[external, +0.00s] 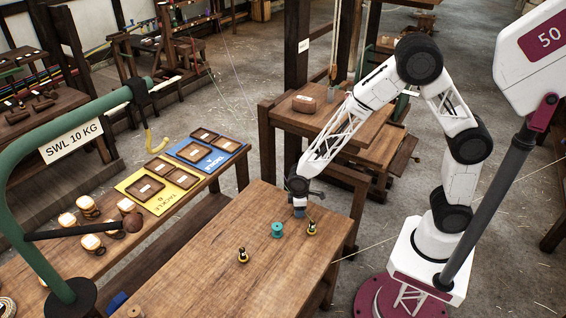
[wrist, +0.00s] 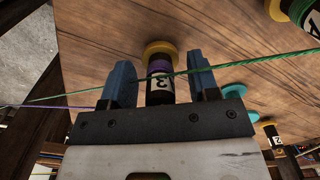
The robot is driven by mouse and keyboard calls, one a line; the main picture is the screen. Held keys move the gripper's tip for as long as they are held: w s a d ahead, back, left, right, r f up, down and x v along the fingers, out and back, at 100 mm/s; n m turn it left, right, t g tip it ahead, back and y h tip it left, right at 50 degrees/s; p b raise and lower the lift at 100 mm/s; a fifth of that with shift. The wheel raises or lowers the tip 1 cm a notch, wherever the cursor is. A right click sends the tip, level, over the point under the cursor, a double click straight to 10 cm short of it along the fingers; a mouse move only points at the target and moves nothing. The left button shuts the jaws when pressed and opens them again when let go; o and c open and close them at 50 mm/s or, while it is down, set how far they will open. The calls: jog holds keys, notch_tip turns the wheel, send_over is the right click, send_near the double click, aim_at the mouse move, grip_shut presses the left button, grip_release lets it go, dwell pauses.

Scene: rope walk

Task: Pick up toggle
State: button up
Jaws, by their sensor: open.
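No piece is clearly recognisable as the toggle. My gripper (external: 299,208) is low over the front wooden table, near its right edge. In the wrist view its blue fingers (wrist: 161,72) are open, with a dark upright bobbin (wrist: 160,88) between them. This bobbin has a yellow flange, a purple band and a label that seems to read 3. Gaps show on both sides of it, and its lower end is hidden by the gripper body. A yellow-and-black piece (external: 312,229) stands close beside the gripper in the external view.
A teal spool (external: 277,230) and another yellow-and-black piece (external: 243,256) stand on the table (external: 215,285). A green line (wrist: 255,62) crosses near the fingers. A yellow board (external: 135,187) and a blue board (external: 222,160) with trays lie on the left bench. A green crane post (external: 30,250) stands left.

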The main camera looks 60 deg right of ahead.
dwell(0.5)
jog(key=c, duration=1)
jog(key=shift+r, duration=0.75)
jog(key=shift+s+d+r, duration=0.1)
jog(key=shift+s+r, duration=0.15)
jog(key=shift+r, duration=0.3)
jog(key=shift+s+d+r, duration=0.1)
jog(key=shift+s+r, duration=0.15)
jog(key=shift+r, duration=0.25)
jog(key=s+d, duration=0.1)
jog(key=s, duration=0.3)
jog(key=s+d+r, duration=0.1)
jog(key=s+d, duration=0.1)
jog(key=s, duration=0.3)
jog(key=s+d, duration=0.2)
jog(key=s, duration=0.3)
jog(key=shift+r, duration=0.15)
